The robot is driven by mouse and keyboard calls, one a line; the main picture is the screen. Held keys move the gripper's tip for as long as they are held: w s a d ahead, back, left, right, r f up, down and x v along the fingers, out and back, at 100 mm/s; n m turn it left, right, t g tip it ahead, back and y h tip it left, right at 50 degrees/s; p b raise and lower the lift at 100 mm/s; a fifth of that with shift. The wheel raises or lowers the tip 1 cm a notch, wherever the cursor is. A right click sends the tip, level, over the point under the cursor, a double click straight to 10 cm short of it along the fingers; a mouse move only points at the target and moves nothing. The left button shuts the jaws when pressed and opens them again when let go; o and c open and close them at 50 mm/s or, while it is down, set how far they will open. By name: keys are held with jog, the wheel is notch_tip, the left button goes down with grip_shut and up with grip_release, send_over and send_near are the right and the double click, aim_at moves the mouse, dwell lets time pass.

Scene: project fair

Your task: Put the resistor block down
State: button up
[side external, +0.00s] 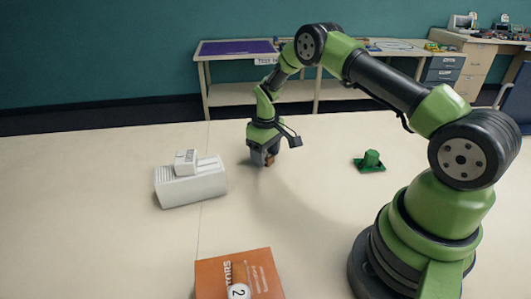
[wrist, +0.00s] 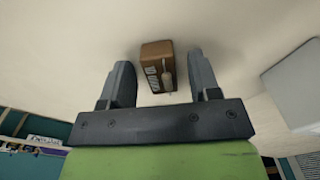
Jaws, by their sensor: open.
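The resistor block is a small brown block (wrist: 150,52) with pale markings and a light part on its face. In the wrist view it sits between and slightly beyond the two fingertips, with a gap visible on each side. In the side view only a brown bit of it (side external: 270,161) shows at the fingertips, low at the tabletop; the fingers hide the rest. My gripper (side external: 263,158) points down over the table and is open around the block, its dark fingers spread in the wrist view (wrist: 160,75).
A white ridged unit (side external: 190,184) with a smaller white block (side external: 186,162) on top stands left of my gripper. A green piece (side external: 371,160) lies to the right. An orange box (side external: 262,277) is at the front. The pale table (side external: 110,215) is otherwise mostly clear.

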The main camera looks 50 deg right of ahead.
jog(key=shift+r, duration=0.1)
jog(key=s+a+r+m+t, duration=0.1)
jog(key=s+a+r, duration=0.1)
jog(key=r, duration=0.9)
jog(key=s+a+r+t, duration=0.1)
jog(key=a+r, duration=0.2)
jog(key=r, duration=0.9)
jog(key=s+a+r+m+t, duration=0.1)
jog(key=s+a+r, duration=0.1)
jog(key=s, duration=0.5)
jog(key=s+a+r+m+t+y, duration=0.1)
jog(key=s+a+r+t, duration=0.1)
jog(key=s, duration=0.5)
jog(key=s+a+r+m+t+y, duration=0.1)
jog(key=s+a+r+t, duration=0.1)
jog(key=s+a, duration=0.4)
jog(key=shift+v, duration=0.85)
jog(key=shift+s+a, duration=0.1)
